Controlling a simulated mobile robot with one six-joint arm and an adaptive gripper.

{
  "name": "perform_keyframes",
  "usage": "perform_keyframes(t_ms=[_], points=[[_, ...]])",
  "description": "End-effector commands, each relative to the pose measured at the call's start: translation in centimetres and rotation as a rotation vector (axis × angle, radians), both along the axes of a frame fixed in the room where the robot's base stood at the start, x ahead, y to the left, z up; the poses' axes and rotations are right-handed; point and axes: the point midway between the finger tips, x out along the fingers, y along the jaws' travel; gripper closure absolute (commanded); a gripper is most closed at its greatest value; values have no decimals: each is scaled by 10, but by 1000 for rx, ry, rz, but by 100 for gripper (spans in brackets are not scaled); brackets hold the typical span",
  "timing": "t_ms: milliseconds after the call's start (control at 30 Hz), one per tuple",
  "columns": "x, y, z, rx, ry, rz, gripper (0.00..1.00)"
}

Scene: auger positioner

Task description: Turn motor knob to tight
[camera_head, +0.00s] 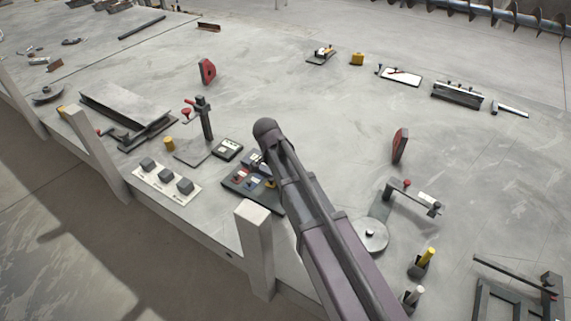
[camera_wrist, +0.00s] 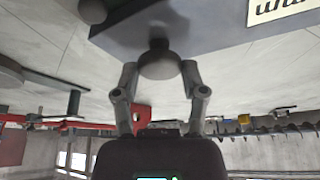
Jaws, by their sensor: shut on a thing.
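In the wrist view, a round dark grey knob (camera_wrist: 158,60) sits on a short stem on the face of a dark box (camera_wrist: 205,27). My gripper (camera_wrist: 161,76) has one finger on each side of the knob and is shut on it. A white label with partly cut-off lettering (camera_wrist: 285,9) is on the box to the right. In the head view, a dark control panel (camera_head: 235,184) with small red and blue parts lies near the table edge, partly covered by my arm. My gripper's fingers and the knob's pointing direction are hidden there.
Left of the panel is a white plate with three grey blocks (camera_head: 168,196). A small dark box (camera_head: 228,150) and an upright clamp with a red handle (camera_head: 205,118) stand behind. A pale post (camera_head: 254,245) rises at the table edge.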

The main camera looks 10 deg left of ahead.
Motion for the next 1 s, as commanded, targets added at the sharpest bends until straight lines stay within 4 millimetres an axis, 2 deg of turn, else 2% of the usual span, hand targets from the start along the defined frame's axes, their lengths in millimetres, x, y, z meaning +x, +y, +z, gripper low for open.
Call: perform_keyframes(t_ms=[167, 200, 267, 300, 1000], points=[[1, 1, -1, 3, -1, 1, 92], [1, 1, -1, 3, -1, 1, 33], [1, 1, -1, 2, 0, 2, 15], [1, 1, -1, 2, 0, 2, 10], [0, 0, 4, 1, 1, 2, 10]])
